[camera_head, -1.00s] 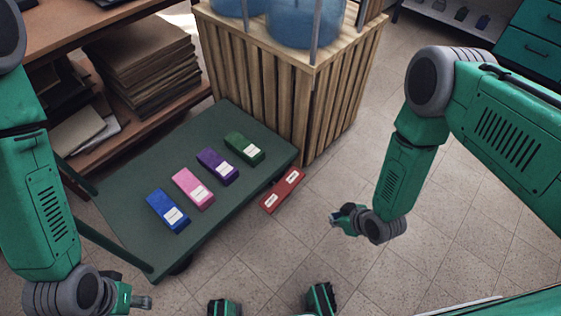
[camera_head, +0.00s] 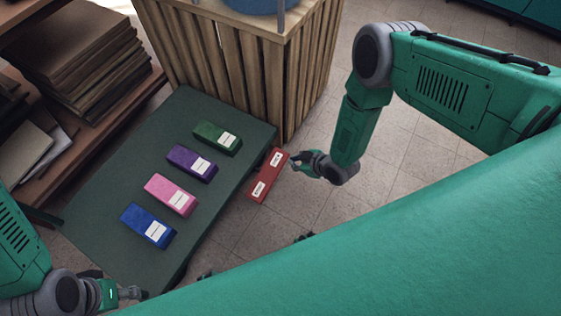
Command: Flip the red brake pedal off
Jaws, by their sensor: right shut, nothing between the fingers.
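The red brake pedal (camera_head: 267,177) is a flat red bar with a white label near each end. It sits at the right edge of the dark green cart (camera_head: 110,170). My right gripper (camera_head: 297,161) is shut and empty, just right of the pedal's far end; I cannot tell whether it touches. My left gripper (camera_head: 133,293) is low at the left, in front of the cart's near edge and away from the pedal. Its fingers are too small to read.
Green (camera_head: 212,138), purple (camera_head: 188,163), pink (camera_head: 166,195) and blue (camera_head: 144,225) blocks lie on the cart. A slatted wooden crate (camera_head: 235,62) stands behind it. Shelves with stacked boards (camera_head: 80,50) are at left. Tiled floor (camera_head: 400,180) is open at right.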

